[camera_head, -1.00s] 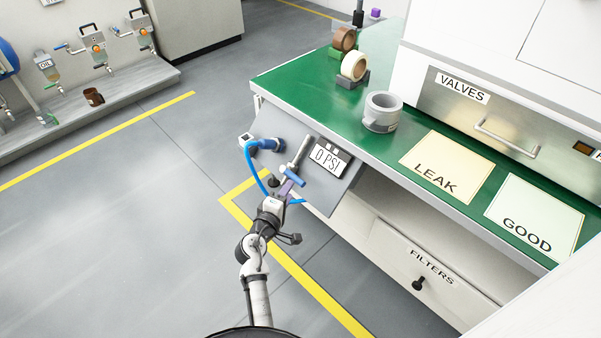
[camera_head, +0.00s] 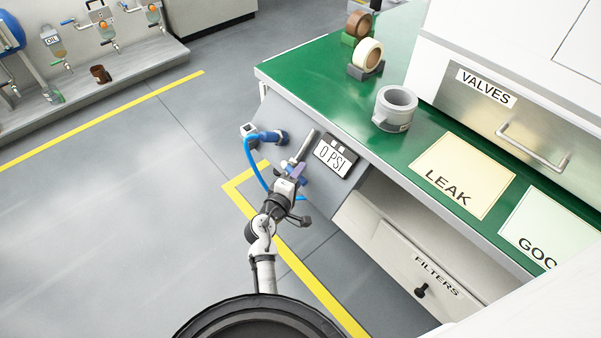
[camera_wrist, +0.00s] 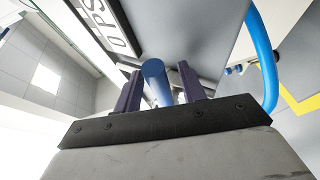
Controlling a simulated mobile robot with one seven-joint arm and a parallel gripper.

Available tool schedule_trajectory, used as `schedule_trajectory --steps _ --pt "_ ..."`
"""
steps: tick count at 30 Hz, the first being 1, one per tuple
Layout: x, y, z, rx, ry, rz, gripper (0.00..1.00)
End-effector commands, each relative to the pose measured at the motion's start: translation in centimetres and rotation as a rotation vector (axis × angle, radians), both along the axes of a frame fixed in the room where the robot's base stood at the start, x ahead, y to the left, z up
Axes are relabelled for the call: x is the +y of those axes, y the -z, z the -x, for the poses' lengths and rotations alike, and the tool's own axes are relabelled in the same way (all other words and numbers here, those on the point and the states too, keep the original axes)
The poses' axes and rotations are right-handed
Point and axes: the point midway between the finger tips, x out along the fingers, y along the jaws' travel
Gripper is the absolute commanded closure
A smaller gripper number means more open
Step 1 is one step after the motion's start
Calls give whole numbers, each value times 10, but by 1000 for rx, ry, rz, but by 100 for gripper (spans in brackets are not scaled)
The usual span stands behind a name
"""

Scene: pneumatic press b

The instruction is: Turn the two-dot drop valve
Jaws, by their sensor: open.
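A grey sloped panel (camera_head: 345,189) at the bench's front edge carries a 0 PSI display (camera_head: 335,158), a metal pipe and a blue-handled valve. In the wrist view, the rounded end of a blue handle (camera_wrist: 155,76) sits between my gripper's two dark purple fingers. My gripper (camera_wrist: 158,72) is open, with a finger on either side of the handle; I cannot tell whether either touches it. I cannot make out any dot marks on the valve.
A blue hose (camera_head: 252,165) loops from a fitting beside my gripper. The green bench top (camera_head: 325,75) holds a grey ring-shaped part (camera_head: 395,107), tape rolls and LEAK (camera_head: 462,175) and GOOD (camera_head: 545,225) sheets. Several valves line a left shelf (camera_head: 130,75). The floor between is clear.

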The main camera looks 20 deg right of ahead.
Motion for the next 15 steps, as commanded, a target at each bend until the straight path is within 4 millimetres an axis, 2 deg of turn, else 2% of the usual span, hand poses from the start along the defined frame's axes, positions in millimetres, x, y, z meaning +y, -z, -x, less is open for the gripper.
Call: schedule_trajectory --steps 5,15 --pt "0 0 0 0 0 0 59" --pt "0 0 0 0 0 0 100"
